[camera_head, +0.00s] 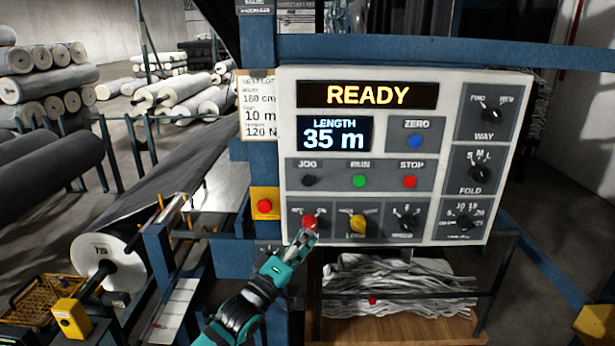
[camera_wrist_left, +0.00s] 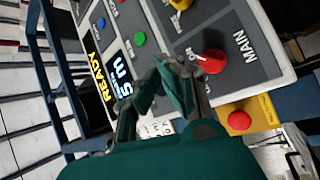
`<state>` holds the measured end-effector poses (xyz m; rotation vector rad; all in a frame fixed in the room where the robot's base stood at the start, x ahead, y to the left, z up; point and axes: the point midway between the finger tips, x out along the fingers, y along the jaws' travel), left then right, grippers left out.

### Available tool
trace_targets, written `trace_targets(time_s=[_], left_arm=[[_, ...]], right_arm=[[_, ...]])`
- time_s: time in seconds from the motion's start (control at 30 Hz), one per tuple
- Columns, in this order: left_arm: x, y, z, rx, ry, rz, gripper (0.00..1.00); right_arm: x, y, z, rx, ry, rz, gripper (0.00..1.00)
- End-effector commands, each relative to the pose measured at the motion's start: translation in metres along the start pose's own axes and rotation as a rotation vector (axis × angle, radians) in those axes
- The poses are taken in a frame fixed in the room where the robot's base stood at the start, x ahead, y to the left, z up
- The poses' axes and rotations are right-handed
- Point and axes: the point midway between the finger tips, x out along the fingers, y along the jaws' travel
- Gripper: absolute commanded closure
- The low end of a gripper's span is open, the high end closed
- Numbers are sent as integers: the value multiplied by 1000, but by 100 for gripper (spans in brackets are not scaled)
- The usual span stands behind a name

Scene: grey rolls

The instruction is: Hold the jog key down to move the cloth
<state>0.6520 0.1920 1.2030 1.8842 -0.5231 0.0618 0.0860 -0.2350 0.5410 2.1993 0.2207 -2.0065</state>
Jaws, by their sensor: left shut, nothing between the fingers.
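The black jog key (camera_head: 309,181) sits under the JOG label, left in the button row of the white control panel (camera_head: 385,260). My left gripper (camera_head: 304,236) is shut and empty, below the jog key and by the red main knob (camera_head: 309,222), which it partly overlaps. In the left wrist view the shut fingers (camera_wrist_left: 172,70) are beside the red main knob (camera_wrist_left: 211,62); the jog key cannot be made out there. Whether the fingertips touch the knob is unclear. The dark cloth (camera_head: 165,180) stretches behind the roll (camera_head: 92,252) at left. My right gripper is out of view.
The screens read READY and LENGTH 35 m. Green run (camera_head: 359,181) and red stop (camera_head: 410,181) buttons are right of the jog key. A yellow knob (camera_head: 358,223) is beside the main knob. A red button on a yellow box (camera_head: 264,206) is left of the panel.

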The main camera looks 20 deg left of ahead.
Motion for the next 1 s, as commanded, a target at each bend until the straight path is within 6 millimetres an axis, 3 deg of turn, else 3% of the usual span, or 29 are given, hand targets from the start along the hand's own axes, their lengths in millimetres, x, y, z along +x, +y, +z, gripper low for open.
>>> trace_targets(time_s=[0.03,0.1,0.3,0.77,1.0], left_arm=[[5,20,-4,-21,-1,37,100],[9,42,-8,-50,-4,79,100],[13,75,-13,-100,-12,145,100],[14,77,-14,-106,-13,153,100],[32,64,-24,-103,-12,153,100]], right_arm=[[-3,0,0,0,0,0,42],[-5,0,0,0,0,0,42],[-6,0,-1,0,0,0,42],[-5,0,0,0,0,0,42],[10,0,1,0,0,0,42]])
